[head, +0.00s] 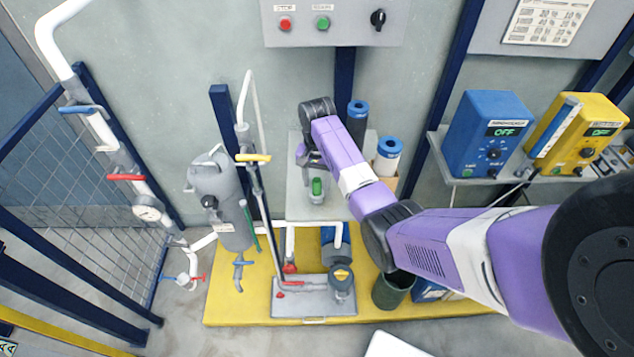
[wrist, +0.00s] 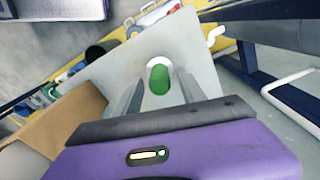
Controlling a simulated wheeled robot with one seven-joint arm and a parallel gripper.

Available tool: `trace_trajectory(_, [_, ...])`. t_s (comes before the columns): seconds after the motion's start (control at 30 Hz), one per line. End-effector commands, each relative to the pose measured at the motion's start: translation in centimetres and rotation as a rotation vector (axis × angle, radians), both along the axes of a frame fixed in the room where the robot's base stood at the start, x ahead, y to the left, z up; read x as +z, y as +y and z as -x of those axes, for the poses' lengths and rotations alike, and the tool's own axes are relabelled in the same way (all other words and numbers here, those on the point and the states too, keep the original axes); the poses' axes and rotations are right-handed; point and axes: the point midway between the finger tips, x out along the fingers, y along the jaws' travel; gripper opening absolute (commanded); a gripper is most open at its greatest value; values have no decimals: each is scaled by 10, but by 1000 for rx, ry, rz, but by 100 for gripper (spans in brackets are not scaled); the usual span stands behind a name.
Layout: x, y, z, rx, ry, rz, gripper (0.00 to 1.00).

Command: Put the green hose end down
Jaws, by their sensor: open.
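The green hose end (head: 317,187) is upright at the small grey shelf (head: 305,208), with a pale ring or fitting around it. In the wrist view the green hose end (wrist: 160,80) lies between my two grey fingers, with a white patch at its far side. My gripper (head: 311,163) is open just above it in the head view. The fingers look apart from it on both sides. Whether the hose end rests fully on the shelf is hard to tell.
Blue-topped cylinders (head: 388,156) and a cardboard box stand right of the shelf, close to my arm. A grey filter vessel (head: 218,195) and a thin upright pipe stand left. Below are a yellow platform (head: 235,300), a pump unit and a dark bin (head: 391,290).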

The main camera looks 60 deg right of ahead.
Motion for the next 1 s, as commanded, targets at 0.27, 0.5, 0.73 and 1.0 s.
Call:
trace_trajectory(0.27, [53,-1,-2,1,-5,5,48])
trace_trajectory(0.5, [103,0,0,0,0,0,48])
trace_trajectory(0.73, [115,0,0,0,0,0,48])
trace_trajectory(1.0, [98,12,-2,28,-17,10,48])
